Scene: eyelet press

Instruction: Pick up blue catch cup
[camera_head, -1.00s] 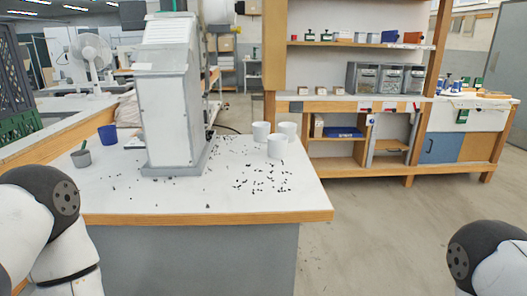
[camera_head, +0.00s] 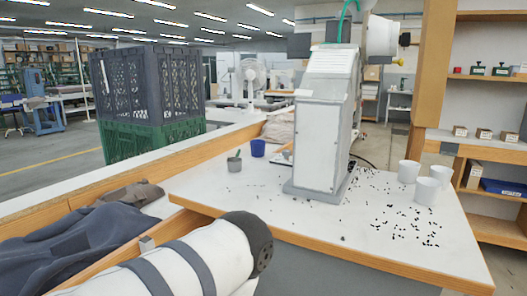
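The blue catch cup (camera_head: 258,148) stands upright on the white table (camera_head: 262,196), near its back left edge and left of the press. A grey cup (camera_head: 234,163) with a green stick in it stands just in front and to the left of the blue cup. The eyelet press (camera_head: 323,125) is a tall grey-white machine in the middle of the table. My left arm comes in at the lower left, in front of the table; its gripper is out of view. My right gripper is also out of view. Nothing touches the blue cup.
White cups (camera_head: 426,191) stand right of the press among scattered small black pieces (camera_head: 405,222). Dark cloth (camera_head: 75,240) lies on the left bench. Stacked crates (camera_head: 150,95) stand behind it. The table's front left area is mostly clear.

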